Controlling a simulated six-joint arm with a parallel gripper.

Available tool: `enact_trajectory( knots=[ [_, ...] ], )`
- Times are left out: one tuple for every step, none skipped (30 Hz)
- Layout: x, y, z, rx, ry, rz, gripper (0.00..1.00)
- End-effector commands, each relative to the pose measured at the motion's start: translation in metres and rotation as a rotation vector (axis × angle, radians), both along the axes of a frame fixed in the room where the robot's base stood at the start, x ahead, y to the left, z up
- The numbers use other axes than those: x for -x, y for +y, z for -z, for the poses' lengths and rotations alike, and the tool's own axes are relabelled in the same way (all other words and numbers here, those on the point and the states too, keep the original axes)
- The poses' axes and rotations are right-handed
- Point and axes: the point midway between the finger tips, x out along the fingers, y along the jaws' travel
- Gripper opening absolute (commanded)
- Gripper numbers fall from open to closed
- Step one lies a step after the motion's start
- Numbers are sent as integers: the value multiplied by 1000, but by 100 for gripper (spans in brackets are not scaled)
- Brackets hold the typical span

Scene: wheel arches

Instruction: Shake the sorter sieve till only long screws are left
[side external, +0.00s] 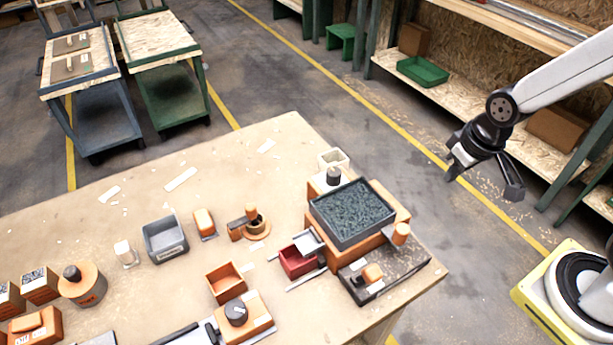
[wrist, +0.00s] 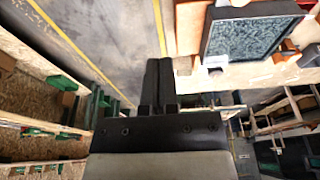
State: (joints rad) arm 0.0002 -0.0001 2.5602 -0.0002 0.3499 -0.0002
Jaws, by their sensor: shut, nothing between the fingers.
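The sorter sieve, a dark square tray (side external: 324,229), sits level on an orange wooden base (side external: 316,190) near the table's right corner. It is filled with a mass of small grey-green pieces, too fine to tell long screws from short ones. An orange knob (side external: 401,233) stands at its right corner. The tray also shows at the upper right of the wrist view (wrist: 207,38). My gripper (side external: 451,174) hangs over the floor, right of the table and apart from the sieve. In the wrist view its two fingers (wrist: 158,62) are together and empty.
A red bin (side external: 295,263) stands at the base's left, with an open orange box (side external: 226,283) and grey bin (side external: 165,239) farther left. A dark plate (side external: 403,270) lies in front of the base. The table's back middle is mostly clear.

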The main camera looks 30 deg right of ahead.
Motion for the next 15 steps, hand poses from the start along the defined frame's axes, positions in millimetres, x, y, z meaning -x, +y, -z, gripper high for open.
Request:
enact_trajectory(
  knots=[
    [0,0,0,0,0,0,0],
    [0,0,0,0,0,0,0],
    [0,0,0,0,0,0,0],
    [0,0,0,0,0,0,0],
    [0,0,0,0,0,0,0],
    [0,0,0,0,0,0,0],
    [0,0,0,0,0,0,0],
    [0,0,0,0,0,0,0],
    [0,0,0,0,0,0,0],
    [0,0,0,0,0,0,0],
    [0,0,0,0,0,0,0],
    [0,0,0,0,0,0,0],
    [0,0,0,0,0,0,10],
    [0,0,0,0,0,0,19],
    [0,1,0,-1,2,0,32]
  ],
)
